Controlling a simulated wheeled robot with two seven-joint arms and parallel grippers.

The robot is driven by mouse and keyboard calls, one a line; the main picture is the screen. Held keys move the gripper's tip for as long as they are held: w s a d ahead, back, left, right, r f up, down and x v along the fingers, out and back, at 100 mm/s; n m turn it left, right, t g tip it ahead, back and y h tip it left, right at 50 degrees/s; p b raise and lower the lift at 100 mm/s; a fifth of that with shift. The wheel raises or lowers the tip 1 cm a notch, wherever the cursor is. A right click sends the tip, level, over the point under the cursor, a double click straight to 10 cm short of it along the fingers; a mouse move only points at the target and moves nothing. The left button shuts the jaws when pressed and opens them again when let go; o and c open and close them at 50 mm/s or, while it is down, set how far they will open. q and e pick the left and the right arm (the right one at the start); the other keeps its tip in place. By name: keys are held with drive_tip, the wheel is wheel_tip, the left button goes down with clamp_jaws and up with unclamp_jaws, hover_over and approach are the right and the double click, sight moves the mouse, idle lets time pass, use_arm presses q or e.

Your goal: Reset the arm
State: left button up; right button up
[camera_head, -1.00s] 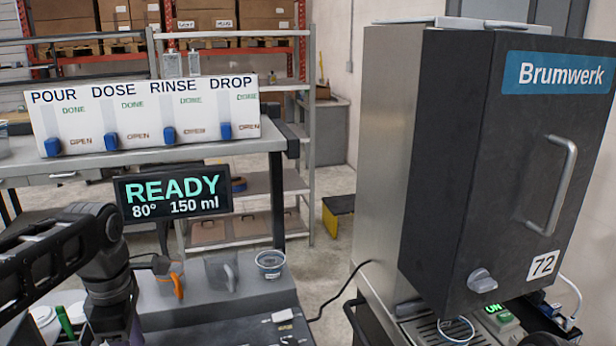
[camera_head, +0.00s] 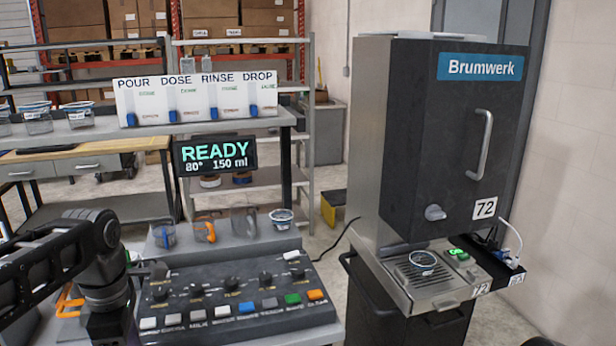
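My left arm comes in from the left edge over the bench. Its wrist bends down near the lower left, and the gripper fingertips are not clearly visible. My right arm shows at most as a small dark part at the bottom right edge; its gripper is out of view. The Brumwerk machine (camera_head: 420,150) stands at the right, marked 72, with a vertical handle (camera_head: 481,145) and a knob (camera_head: 435,213). Its drip tray (camera_head: 412,270) has a small round blue-rimmed item (camera_head: 422,260) on it.
A control panel (camera_head: 235,290) with knobs and coloured buttons lies in front. Behind it is a ledge with cups (camera_head: 281,219) and an orange-handled item (camera_head: 204,232). A READY display (camera_head: 214,155) and a POUR-DOSE-RINSE-DROP board (camera_head: 195,99) stand behind. Several clear cups (camera_head: 37,118) sit at far left.

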use_arm(q)
drive_tip(key=w+d+f+m+h, duration=0.1)
drive_tip(key=d+f+m, duration=0.5)
drive_tip(key=f, duration=0.6)
drive_tip(key=w+d+f+m+h, duration=0.1)
drive_tip(key=d+f+m, duration=0.45)
drive_tip(key=f, duration=0.75)
drive_tip(key=s+d+f+m+h, duration=0.1)
drive_tip(key=s+d+f+m, duration=0.3)
drive_tip(key=s+d+f, duration=0.2)
drive_tip(key=s+d+f+m+h, duration=0.1)
drive_tip(key=s+d+f+m, duration=0.3)
drive_tip(key=s+d+f, duration=0.3)
drive_tip(key=s+f, duration=0.4)
drive_tip(key=f, duration=0.1)
drive_tip(key=shift+d+t, duration=0.3)
drive_tip(key=shift+m, duration=0.25)
